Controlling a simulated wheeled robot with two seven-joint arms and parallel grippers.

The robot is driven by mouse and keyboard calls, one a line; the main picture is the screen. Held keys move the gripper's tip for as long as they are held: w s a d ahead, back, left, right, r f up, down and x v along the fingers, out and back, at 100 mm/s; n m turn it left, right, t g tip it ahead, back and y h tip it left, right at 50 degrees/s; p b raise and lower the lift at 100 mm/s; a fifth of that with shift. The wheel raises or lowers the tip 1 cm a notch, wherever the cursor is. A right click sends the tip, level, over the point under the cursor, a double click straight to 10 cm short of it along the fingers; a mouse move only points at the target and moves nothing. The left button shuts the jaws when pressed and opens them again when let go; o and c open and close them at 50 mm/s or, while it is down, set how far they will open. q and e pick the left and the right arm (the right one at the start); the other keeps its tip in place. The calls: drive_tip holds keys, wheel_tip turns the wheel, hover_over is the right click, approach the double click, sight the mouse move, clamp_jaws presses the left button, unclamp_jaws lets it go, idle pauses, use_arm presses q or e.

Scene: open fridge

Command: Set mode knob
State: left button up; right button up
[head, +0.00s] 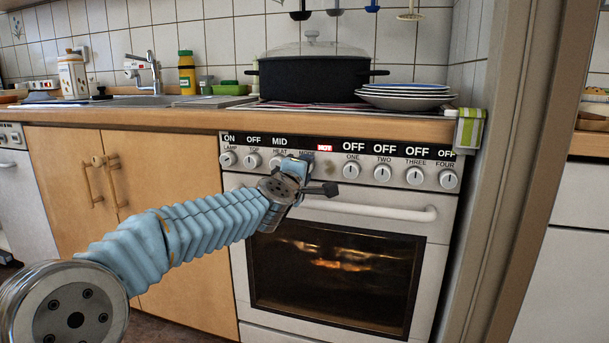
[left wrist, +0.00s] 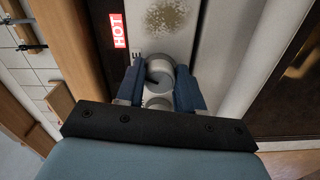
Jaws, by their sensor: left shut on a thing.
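The oven's control panel (head: 225,141) carries a row of round knobs with display labels above them. The mode knob is hidden behind my gripper in the head view; the display over it is red and reads HOT (head: 325,148). In the left wrist view the mode knob (left wrist: 160,72) sits between the fingertips, with a dark mark on its face. My left gripper (head: 297,166), also in the left wrist view (left wrist: 161,80), is shut on this knob, one blue finger on each side. Another round knob (left wrist: 158,103) shows nearer the palm. My right gripper is not in view.
The oven door handle (head: 370,210) runs just below the knobs, over a lit oven window (head: 335,275). A black pot (head: 315,80) and stacked plates (head: 405,100) stand on the stove above. A wooden cabinet (head: 70,180) is at left, a door frame (head: 520,170) at right.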

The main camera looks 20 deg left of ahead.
use_arm(q)
drive_tip(key=n+b, duration=0.1)
drive_tip(key=n, duration=0.3)
drive_tip(key=shift+n, duration=0.3)
idle(0.3)
drive_tip(key=o, duration=1)
drive_tip(key=shift+o, duration=0.2)
drive_tip(key=s, duration=1.3)
drive_tip(key=shift+s+a+b, duration=0.25)
drive_tip(key=shift+s+b, duration=0.15)
